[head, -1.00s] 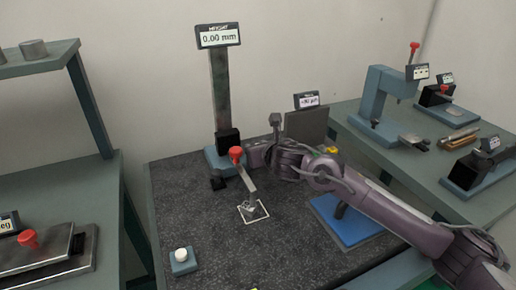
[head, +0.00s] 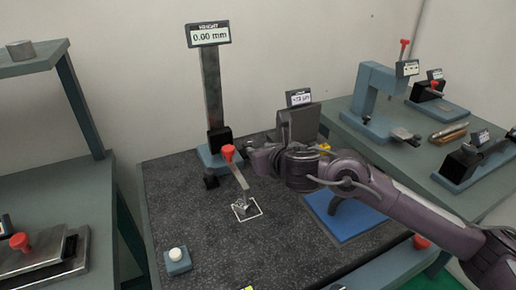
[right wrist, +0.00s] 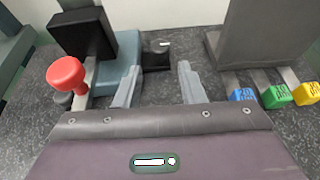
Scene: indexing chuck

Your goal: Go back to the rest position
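The gauge's red knob (right wrist: 66,73) shows left of the fingers there. A small silver part (head: 244,207) sits in a white square outline on the dark table. My left gripper is not in view.
A blue mat (head: 345,226) lies under my right forearm. A grey block (head: 299,124) stands behind the gripper. Tagged blue, green and yellow ends (right wrist: 274,96) lie right of the fingers. Side benches flank the table.

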